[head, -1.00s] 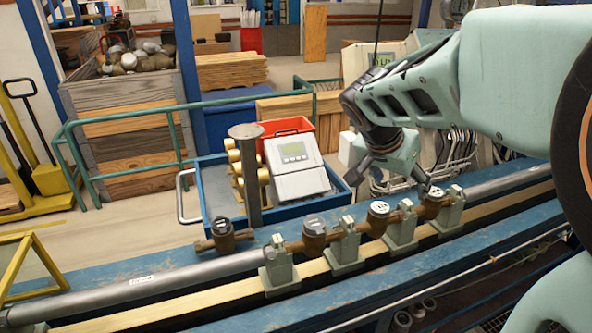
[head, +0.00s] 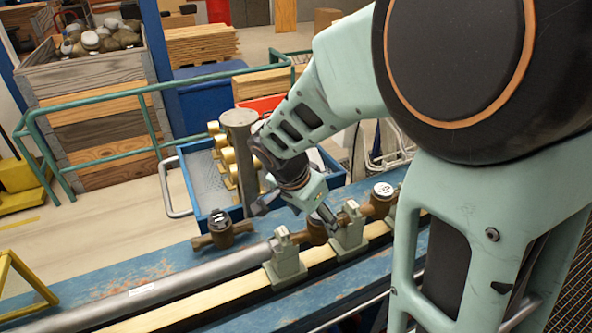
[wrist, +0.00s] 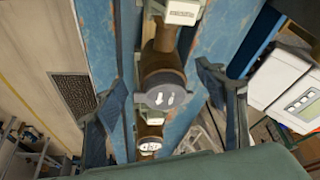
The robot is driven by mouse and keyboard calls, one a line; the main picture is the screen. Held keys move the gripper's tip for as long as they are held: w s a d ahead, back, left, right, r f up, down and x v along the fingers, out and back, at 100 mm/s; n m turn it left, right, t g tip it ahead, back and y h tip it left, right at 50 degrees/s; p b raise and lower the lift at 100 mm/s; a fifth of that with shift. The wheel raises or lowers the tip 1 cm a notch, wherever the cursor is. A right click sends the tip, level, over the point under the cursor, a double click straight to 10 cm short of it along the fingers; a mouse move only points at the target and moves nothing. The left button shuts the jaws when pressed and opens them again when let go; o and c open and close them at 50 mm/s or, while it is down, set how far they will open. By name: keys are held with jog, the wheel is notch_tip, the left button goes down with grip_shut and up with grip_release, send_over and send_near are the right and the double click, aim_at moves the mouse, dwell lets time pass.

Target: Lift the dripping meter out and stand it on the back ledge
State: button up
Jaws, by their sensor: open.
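Brass-brown meters sit in a row along the pipe line. One meter (head: 315,232) is partly hidden by my gripper (head: 296,218), which hangs open over it. Another meter (head: 383,192) sits further right in the line. No drip can be made out. The blue back ledge (head: 140,264) runs behind the line, and a dark-topped meter (head: 221,230) stands on it at left.
Grey-green clamps (head: 286,264) and (head: 350,238) flank the meter under my gripper. A grey post (head: 239,150) and a blue tray (head: 192,180) with brass parts stand behind the ledge. The ledge left of the dark-topped meter is clear.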

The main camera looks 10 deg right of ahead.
jog(key=shift+p+x, duration=0.55)
jog(key=shift+x, duration=2.5)
jog(key=shift+w+r, duration=0.1)
jog(key=shift+c, duration=0.2)
jog(key=shift+r, duration=0.1)
grip_shut()
